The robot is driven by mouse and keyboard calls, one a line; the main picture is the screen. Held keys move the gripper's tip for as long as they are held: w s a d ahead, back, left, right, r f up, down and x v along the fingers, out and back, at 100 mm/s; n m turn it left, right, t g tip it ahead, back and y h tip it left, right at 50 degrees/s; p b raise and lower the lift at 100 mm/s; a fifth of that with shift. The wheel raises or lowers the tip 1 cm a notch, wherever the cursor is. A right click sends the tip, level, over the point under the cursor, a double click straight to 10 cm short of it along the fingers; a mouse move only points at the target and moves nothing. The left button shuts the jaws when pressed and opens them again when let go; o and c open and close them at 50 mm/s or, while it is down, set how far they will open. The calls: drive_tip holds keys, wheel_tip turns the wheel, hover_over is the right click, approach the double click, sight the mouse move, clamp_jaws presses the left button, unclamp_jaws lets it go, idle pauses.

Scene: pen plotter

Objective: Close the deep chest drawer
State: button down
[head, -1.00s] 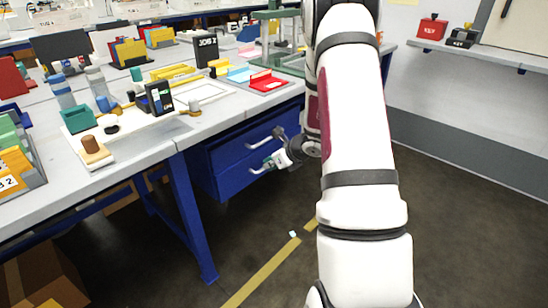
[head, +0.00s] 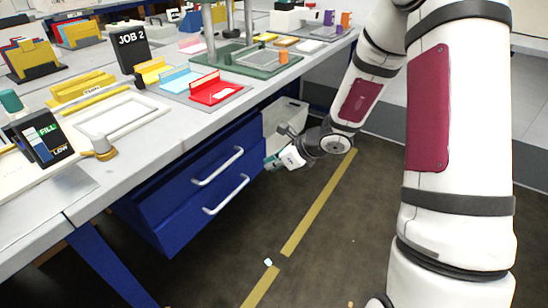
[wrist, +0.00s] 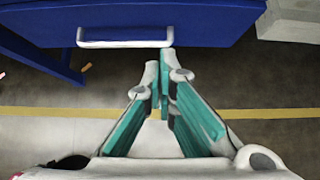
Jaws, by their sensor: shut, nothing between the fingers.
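The blue drawer chest (head: 160,215) hangs under the workbench, with two fronts and two pale bar handles. The upper handle (head: 217,166) and lower handle (head: 226,195) are both in plain view. I cannot tell for sure how far either drawer stands out. My gripper (head: 272,163) is to the right of the handles, shut and apart from them. In the wrist view, my gripper's fingertips (wrist: 160,68) point toward a blue drawer front (wrist: 210,25) with a pale handle (wrist: 125,38). The fingers hold nothing, and a strip of floor shows between them and the blue front.
A pale bin (head: 283,117) stands under the bench behind my gripper. The workbench edge (head: 230,108) runs above the chest, with red, blue and yellow trays on top. A blue bench leg (head: 105,265) stands at the left.

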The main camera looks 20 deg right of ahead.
drive_tip(key=b, duration=0.4)
approach(237, 167)
drive_tip(key=shift+s+d+f+x, duration=0.1)
drive_tip(key=shift+s+f+x, duration=0.05)
drive_tip(key=shift+x, duration=0.85)
drive_tip(key=shift+s+d+f+x, duration=0.1)
drive_tip(key=shift+s+f+x, duration=0.1)
drive_tip(key=shift+x, duration=0.8)
drive_tip(key=shift+s+f+x, duration=0.1)
drive_tip(key=shift+f+x, duration=0.05)
drive_tip(key=shift+x, duration=0.85)
drive_tip(key=shift+w+a, duration=0.6)
drive_tip(key=shift+w, duration=0.25)
